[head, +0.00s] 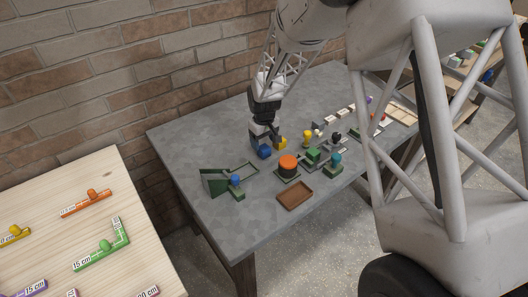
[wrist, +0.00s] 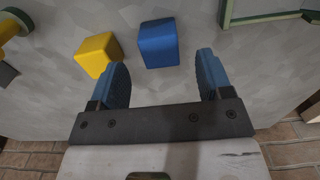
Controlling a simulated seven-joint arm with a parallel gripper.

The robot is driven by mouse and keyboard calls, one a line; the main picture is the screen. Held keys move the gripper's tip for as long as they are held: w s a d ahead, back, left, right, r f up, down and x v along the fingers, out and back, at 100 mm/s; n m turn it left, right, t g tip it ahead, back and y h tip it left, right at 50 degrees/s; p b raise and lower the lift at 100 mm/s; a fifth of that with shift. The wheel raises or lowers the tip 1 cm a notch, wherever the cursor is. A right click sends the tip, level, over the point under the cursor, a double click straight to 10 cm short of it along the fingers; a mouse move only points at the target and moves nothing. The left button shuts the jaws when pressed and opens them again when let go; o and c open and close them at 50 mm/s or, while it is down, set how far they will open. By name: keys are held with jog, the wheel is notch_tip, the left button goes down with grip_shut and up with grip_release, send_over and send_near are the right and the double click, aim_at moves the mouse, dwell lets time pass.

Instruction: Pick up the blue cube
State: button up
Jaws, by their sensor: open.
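The blue cube (wrist: 158,43) lies on the grey table just beyond my fingertips in the wrist view, nearly in line with the gap between them. It also shows in the head view (head: 264,153), just below my gripper. My gripper (wrist: 163,70) is open and empty, with two blue-padded fingers. In the head view my gripper (head: 262,138) hangs over the table, partly hiding what is behind it. A yellow cube (wrist: 98,54) lies to the left of the blue cube in the wrist view, close to the left finger.
Right of the cubes in the wrist view is a green frame (wrist: 262,16). In the head view, a dark green stand (head: 214,182), an orange cylinder (head: 288,162) and a brown tray (head: 295,195) stand nearby. A brick wall (head: 130,75) runs behind the grey table (head: 190,140).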

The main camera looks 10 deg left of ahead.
aim_at(264, 147)
jog(key=shift+f, duration=2.2)
jog(key=c, duration=1)
jog(key=shift+r, duration=5)
